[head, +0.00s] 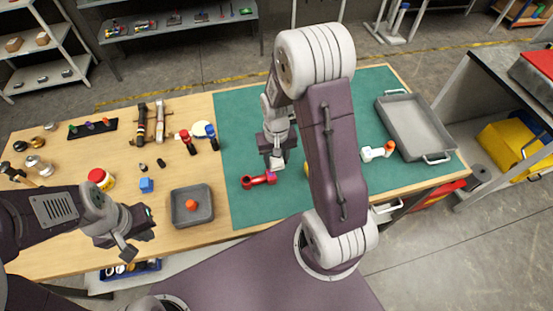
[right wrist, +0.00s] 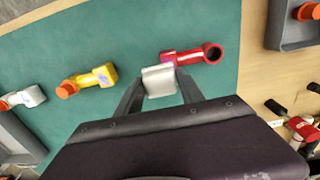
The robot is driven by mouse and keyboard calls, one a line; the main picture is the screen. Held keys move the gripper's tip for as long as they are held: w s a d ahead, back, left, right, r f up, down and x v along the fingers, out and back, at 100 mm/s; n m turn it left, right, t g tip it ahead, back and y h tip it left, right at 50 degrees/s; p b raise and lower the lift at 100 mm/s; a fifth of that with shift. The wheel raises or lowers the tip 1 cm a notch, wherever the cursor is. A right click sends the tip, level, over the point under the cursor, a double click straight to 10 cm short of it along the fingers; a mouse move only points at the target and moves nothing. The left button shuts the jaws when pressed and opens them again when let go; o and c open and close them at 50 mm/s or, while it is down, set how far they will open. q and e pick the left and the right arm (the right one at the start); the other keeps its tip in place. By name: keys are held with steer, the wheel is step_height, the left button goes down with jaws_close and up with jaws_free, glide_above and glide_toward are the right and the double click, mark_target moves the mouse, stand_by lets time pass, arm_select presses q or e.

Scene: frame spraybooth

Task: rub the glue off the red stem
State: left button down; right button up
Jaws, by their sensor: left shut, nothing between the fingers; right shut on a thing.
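The red stem (head: 255,181) lies on the green mat (head: 245,130), and it also shows in the right wrist view (right wrist: 195,55). A small purple patch, probably the glue, shows at its left end in the right wrist view (right wrist: 168,61). My right gripper (head: 276,157) is shut on a pale grey-white pad (right wrist: 158,81). The pad is right beside or over the glued end; whether it touches cannot be told. My left gripper (head: 140,232) is shut and empty over the near left of the wooden table, away from the stem.
A yellow stem (right wrist: 98,77) and a white stem (head: 372,154), both with orange ends, lie on the mat. A large grey tray (head: 418,125) stands right. A small grey tray (head: 178,217) holds an orange piece.

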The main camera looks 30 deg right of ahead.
arm_select(q)
steer(key=shift+r, duration=0.45)
arm_select(e)
steer(key=shift+r, duration=0.5)
